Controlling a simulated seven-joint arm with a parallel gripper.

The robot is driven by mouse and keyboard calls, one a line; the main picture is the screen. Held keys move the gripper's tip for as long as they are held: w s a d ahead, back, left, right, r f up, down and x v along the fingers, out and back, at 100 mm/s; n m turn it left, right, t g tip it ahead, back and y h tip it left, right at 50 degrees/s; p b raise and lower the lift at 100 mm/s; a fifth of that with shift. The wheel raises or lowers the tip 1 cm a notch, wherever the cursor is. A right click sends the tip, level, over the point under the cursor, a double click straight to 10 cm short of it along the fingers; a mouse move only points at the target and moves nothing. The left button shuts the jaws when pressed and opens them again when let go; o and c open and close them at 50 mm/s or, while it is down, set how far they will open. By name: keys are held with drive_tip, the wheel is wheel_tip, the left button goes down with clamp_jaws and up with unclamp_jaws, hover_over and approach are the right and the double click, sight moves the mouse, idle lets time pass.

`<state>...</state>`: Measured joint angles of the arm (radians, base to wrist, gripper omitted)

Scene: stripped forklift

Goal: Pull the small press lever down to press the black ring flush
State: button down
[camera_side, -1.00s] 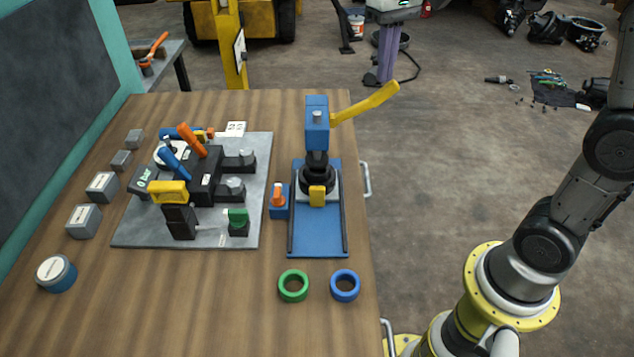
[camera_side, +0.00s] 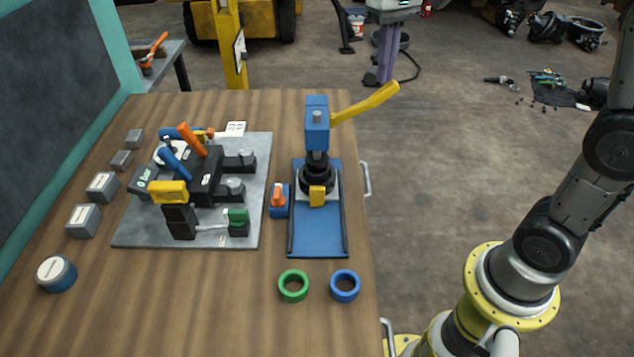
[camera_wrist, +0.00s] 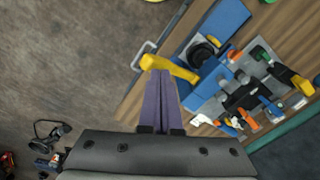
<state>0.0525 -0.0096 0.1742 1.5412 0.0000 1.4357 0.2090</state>
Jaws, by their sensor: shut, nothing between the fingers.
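The small press has a blue head (camera_side: 317,128) on a blue base (camera_side: 319,238). Its yellow lever (camera_side: 366,103) is raised and slants up to the right, past the table edge. The black ring (camera_side: 317,180) sits under the ram on the press's block; whether it is flush cannot be told. In the wrist view my gripper (camera_wrist: 161,73) is shut and empty, its purple fingers together. The yellow lever (camera_wrist: 180,69) appears just beyond the fingertips there; contact cannot be told.
A green ring (camera_side: 293,286) and a blue ring (camera_side: 345,286) lie in front of the press. A grey plate (camera_side: 130,236) with a valve-like assembly is at left. A table handle (camera_side: 366,180) sticks out at the right edge. Open floor lies right of the table.

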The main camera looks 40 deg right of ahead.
sight(381, 102)
drive_tip(key=shift+f, duration=0.1)
drive_tip(key=shift+f, duration=4.95)
drive_tip(key=shift+r, duration=5)
drive_tip(key=shift+r, duration=2.5)
